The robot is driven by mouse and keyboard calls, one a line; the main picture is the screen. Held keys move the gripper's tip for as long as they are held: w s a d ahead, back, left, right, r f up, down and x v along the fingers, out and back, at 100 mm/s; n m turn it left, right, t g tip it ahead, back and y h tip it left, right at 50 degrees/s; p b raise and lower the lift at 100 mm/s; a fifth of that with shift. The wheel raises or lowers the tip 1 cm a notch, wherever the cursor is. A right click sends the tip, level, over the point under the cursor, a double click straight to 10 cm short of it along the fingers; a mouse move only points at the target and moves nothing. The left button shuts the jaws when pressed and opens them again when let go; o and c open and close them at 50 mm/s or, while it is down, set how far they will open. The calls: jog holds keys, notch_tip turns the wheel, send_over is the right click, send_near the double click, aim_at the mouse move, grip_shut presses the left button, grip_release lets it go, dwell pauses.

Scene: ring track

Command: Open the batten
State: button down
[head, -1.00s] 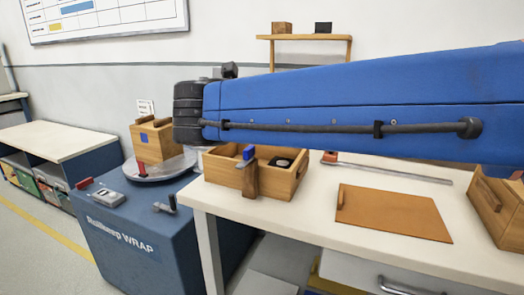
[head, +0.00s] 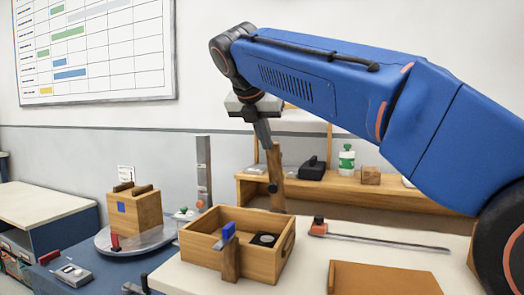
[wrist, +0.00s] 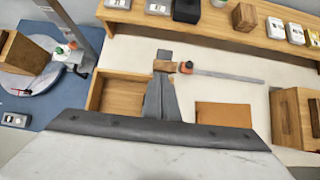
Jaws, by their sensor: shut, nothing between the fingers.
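An upright wooden strip (head: 277,182), which looks like the batten, stands behind the open wooden box (head: 203,256), with a dark knob on its side. My gripper (head: 266,142) is shut and points down at the strip's top end. Fingertips and strip overlap in the head view; I cannot tell whether they touch. In the wrist view my shut fingers (wrist: 161,84) reach over the back right part of the box, near a small wooden piece with a dark end. A shorter wooden upright (head: 230,259) with a blue block stands at the box's front.
A clamp with an orange head (head: 318,227) lies right of the box, beside a brown board (head: 385,278). A shelf (head: 400,195) with a green-capped bottle and small blocks runs behind. A turntable (head: 140,240) carrying a wooden block stands left.

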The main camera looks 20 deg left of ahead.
jog(key=shift+w+d+r, duration=0.1)
jog(key=shift+w+r, duration=0.25)
jog(key=shift+w, duration=0.9)
jog(key=shift+w+d+r, duration=0.1)
jog(key=shift+w+r, duration=0.3)
jog(key=shift+w, duration=0.85)
jog(key=shift+w+d+r, duration=0.1)
jog(key=shift+w+r, duration=0.25)
jog(key=shift+w, duration=0.9)
jog(key=shift+s, duration=0.1)
jog(key=shift+s+a, duration=0.15)
jog(key=shift+s, duration=1.7)
jog(key=shift+s+r, duration=0.2)
jog(key=shift+r, duration=0.05)
jog(key=shift+a+r, duration=0.1)
jog(key=shift+r, duration=0.15)
notch_tip(320, 180, up, 8)
jog(key=s, duration=0.2)
jog(key=shift+s+r, duration=0.15)
jog(key=shift+s, duration=0.05)
